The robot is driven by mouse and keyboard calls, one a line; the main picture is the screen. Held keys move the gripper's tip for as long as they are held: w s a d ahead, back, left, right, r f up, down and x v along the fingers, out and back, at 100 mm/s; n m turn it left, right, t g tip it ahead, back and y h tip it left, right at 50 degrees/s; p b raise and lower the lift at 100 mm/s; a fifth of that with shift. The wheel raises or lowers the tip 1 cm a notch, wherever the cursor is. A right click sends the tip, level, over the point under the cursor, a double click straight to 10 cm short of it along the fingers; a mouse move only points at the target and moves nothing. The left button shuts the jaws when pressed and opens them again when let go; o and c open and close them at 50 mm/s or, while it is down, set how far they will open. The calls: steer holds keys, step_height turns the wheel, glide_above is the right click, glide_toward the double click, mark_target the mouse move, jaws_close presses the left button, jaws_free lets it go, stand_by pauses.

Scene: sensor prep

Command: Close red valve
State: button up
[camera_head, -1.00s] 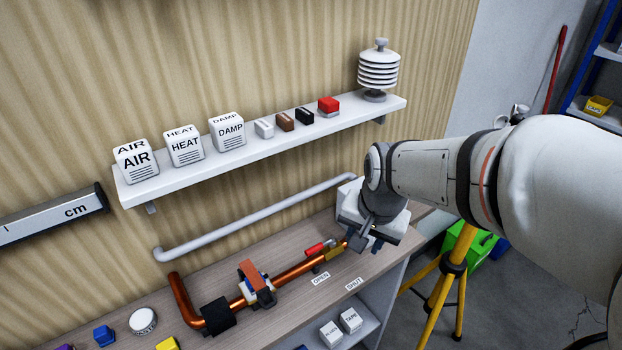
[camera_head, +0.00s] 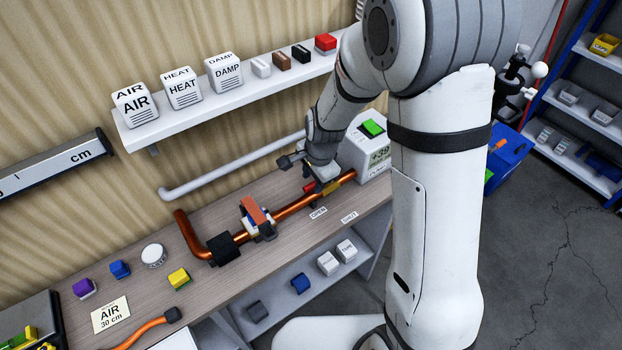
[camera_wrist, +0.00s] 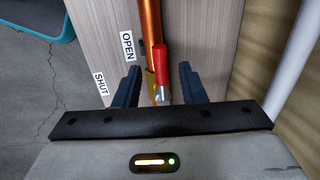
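The red valve handle (camera_wrist: 160,62) lies along the copper pipe (camera_wrist: 151,22) in the wrist view, near the OPEN label (camera_wrist: 128,46). Its silver pivot end sits on a brass valve body. My gripper (camera_wrist: 158,75) is open, its two dark fingers on either side of the handle with gaps showing. Nothing is gripped. The SHUT label (camera_wrist: 101,85) lies to the left. In the head view my gripper (camera_head: 300,168) is over the valve, and only a bit of the red handle (camera_head: 309,187) shows beneath it.
A white box with a green button (camera_head: 373,128) stands at the pipe's right end. A grey rail (camera_head: 230,168) runs along the wall behind. A clamp (camera_head: 256,218) holds the pipe to the left. Above is a shelf (camera_head: 200,112) with labelled blocks.

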steer(key=shift+w+a+f, duration=0.1)
steer(key=shift+f, duration=0.65)
steer(key=shift+c, duration=0.3)
jaws_close()
